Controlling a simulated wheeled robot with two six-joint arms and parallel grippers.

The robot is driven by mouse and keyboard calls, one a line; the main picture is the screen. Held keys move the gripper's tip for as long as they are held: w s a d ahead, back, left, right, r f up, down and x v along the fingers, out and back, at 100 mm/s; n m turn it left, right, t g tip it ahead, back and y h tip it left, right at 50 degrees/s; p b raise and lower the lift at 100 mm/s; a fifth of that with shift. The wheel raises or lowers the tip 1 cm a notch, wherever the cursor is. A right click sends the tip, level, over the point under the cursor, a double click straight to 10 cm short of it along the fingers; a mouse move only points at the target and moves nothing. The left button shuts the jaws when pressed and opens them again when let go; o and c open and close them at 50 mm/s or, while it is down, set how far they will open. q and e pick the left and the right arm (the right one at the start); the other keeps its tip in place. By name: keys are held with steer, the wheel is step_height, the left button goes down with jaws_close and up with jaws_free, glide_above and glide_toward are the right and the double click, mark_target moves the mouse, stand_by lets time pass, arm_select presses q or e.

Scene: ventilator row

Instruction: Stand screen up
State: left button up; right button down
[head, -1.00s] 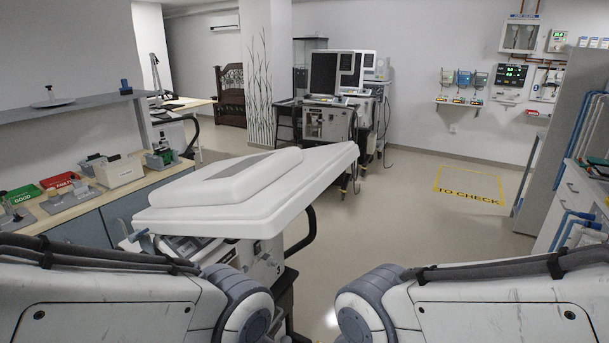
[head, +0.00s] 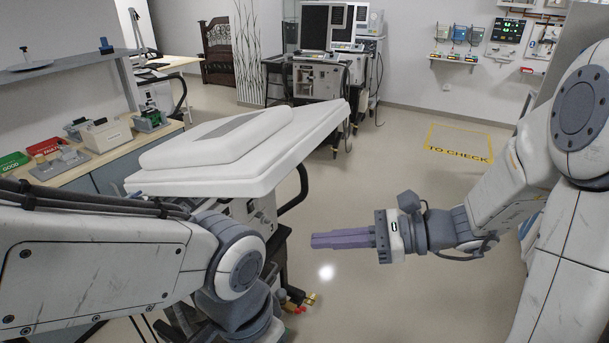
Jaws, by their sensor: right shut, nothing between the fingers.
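The screen of the near ventilator is a large white panel (head: 235,150) that lies nearly flat on top of its cart (head: 262,215), with its far right corner raised a little. My right gripper (head: 315,240) is shut and empty. It points left, below and to the right of the panel's right edge, clear of it, over open floor. My left arm crosses the lower left in front of the cart; its gripper is not in view. The lower part of the cart is partly hidden by that arm.
Another ventilator (head: 318,75) stands at the back with its screen upright. A workbench (head: 95,160) with green and red bins runs along the left. Yellow "TO CHECK" floor marking (head: 458,148) lies at the right.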

steer(key=w+d+r+m+t, duration=0.2)
steer(key=w+d+m+t, duration=0.3)
steer(key=w+d, duration=0.1)
steer(key=w+a+r+p, duration=0.3)
steer(key=w+a+p, duration=0.1)
steer(key=a, duration=0.5)
steer(key=shift+w+a, duration=0.3)
steer(key=shift+w, duration=0.25)
steer(key=shift+r, duration=0.15)
